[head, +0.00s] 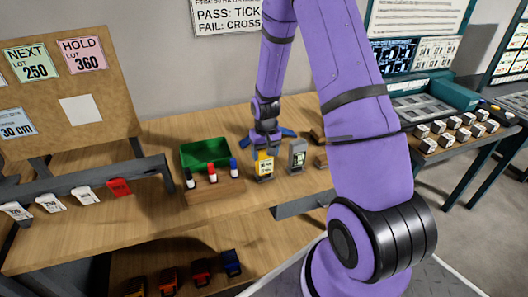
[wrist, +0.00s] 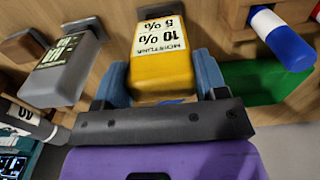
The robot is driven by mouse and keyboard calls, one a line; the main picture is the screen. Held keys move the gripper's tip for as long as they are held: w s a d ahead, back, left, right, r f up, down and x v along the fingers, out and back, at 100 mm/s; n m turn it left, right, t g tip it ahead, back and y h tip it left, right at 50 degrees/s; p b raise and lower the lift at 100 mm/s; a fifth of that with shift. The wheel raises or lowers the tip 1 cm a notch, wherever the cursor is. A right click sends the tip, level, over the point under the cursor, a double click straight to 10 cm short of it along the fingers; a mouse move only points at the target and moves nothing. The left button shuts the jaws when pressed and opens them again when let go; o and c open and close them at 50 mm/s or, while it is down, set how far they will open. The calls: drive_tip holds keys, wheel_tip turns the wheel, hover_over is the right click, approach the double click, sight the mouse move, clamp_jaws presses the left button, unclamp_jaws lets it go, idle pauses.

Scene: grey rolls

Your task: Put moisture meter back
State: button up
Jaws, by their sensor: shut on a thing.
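The moisture meter (head: 264,163) is yellow with a white label and stands roughly upright at the wooden workbench, just right of the marker block. In the wrist view the yellow moisture meter (wrist: 160,60) sits between the two blue fingers, its label reading "MOISTURE 10% 5%". My gripper (head: 266,140) is above the meter in the head view and is shut on it; in the wrist view my gripper (wrist: 158,85) has a finger on each side of the body. I cannot tell whether the meter's lower end touches the bench.
A grey meter-like device (head: 297,155) stands close to the right. A wooden block (head: 214,192) with black, red and blue markers is at the left, before a green tray (head: 205,152). Tags hang on a grey rail (head: 90,184). The bench front (head: 150,220) is clear.

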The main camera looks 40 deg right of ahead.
drive_tip(key=shift+f, duration=0.15)
drive_tip(key=o, duration=0.9)
wheel_tip(320, 180, up, 12)
drive_tip(key=s+a+r+n+t, duration=0.1)
drive_tip(key=s+a+r, duration=0.3)
drive_tip(key=r, duration=0.5)
drive_tip(key=s+a+r+t, duration=0.1)
drive_tip(key=s+a+r, duration=0.3)
drive_tip(key=r, duration=0.5)
drive_tip(key=s+a+r+t, duration=0.1)
drive_tip(key=s+r, duration=0.1)
drive_tip(key=s, duration=0.4)
drive_tip(key=s+a+r+n+t, duration=0.1)
drive_tip(key=s+a+r, duration=0.1)
drive_tip(key=s, duration=0.4)
drive_tip(key=s+a+r+n+t, duration=0.1)
drive_tip(key=s+a+r, duration=0.1)
drive_tip(key=s+r, duration=0.2)
drive_tip(key=shift+s+r, duration=0.25)
drive_tip(key=shift+s, duration=0.8)
